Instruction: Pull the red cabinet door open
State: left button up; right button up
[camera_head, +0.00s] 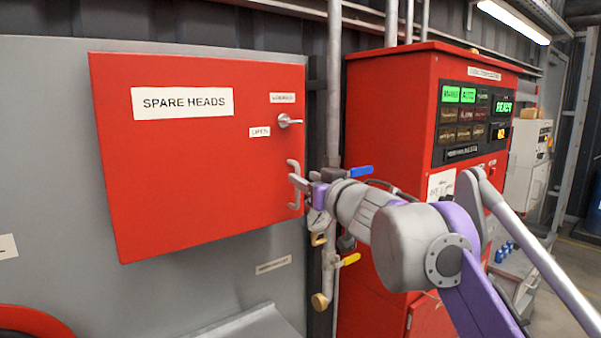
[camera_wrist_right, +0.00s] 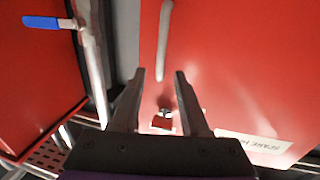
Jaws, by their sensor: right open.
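The red cabinet door (camera_head: 200,165), labelled SPARE HEADS, looks shut in the head view; no gap shows at its right edge. Its grey vertical bar handle (camera_head: 295,186) sits low on the right side. A small silver latch lever (camera_head: 287,121) above it points right. My right gripper (camera_head: 302,186) is open at the handle. In the right wrist view, the handle (camera_wrist_right: 164,42) appears upright ahead of the gripper (camera_wrist_right: 158,74), its lower end between the fingertips in the picture. I cannot tell whether the fingers straddle it. My left gripper is not in view.
A vertical pipe (camera_head: 333,90) with a blue valve lever (camera_head: 361,171) and a yellow one (camera_head: 350,259) stands just right of the door. A red control panel cabinet (camera_head: 395,110) stands beyond it.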

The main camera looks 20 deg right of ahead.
aim_at(298, 174)
jog(key=w, duration=0.3)
jog(key=shift+w+a, duration=0.1)
jog(key=shift+a, duration=0.15)
grip_shut()
dwell(1.3)
